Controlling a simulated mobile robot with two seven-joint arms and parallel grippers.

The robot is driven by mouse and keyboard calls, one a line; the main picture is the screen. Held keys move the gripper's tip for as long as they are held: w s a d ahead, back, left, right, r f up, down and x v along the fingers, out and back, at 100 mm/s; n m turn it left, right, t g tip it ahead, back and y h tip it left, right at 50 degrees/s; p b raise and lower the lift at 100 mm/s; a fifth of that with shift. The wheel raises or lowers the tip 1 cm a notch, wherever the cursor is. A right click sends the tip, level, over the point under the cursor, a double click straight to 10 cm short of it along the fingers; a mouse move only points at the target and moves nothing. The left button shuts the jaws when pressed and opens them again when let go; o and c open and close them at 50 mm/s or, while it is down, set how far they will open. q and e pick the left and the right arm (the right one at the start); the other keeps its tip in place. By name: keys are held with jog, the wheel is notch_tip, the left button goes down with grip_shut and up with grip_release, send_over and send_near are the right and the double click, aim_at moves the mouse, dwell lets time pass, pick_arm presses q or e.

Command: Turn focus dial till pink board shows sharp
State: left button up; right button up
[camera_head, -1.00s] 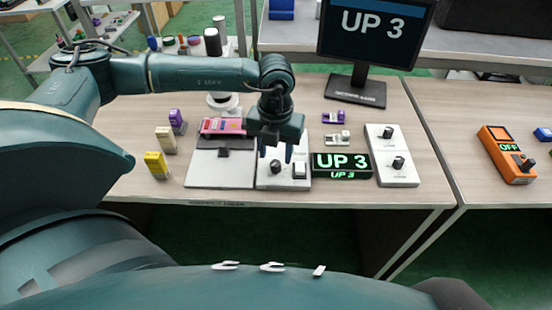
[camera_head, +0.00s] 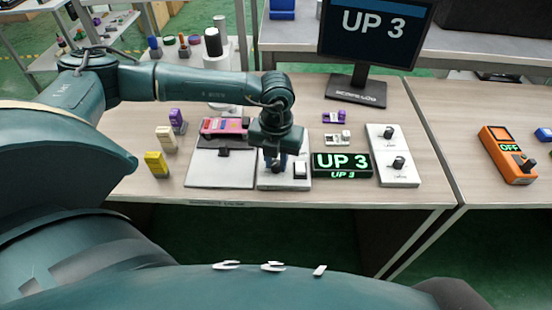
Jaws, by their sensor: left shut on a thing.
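The pink board (camera_head: 224,127) lies at the back of a pale grey stand plate (camera_head: 215,178) in the middle of the table. To its right is a pale panel (camera_head: 267,184) with a white switch block (camera_head: 300,170) and a dark dial, now mostly hidden by my gripper. My left gripper (camera_head: 275,166) points down and is shut on that dial. The monitor (camera_head: 372,28) and the small green-lit display (camera_head: 341,162) both read "UP 3". My right gripper is not in view.
Yellow (camera_head: 157,164), cream (camera_head: 166,140) and purple (camera_head: 177,120) blocks stand left of the plate. A panel with two dark knobs (camera_head: 393,178) is right of the display. An orange device reading "OFF" (camera_head: 507,155) lies on the right table. The front edge is clear.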

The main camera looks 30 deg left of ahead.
pick_arm(q)
grip_shut()
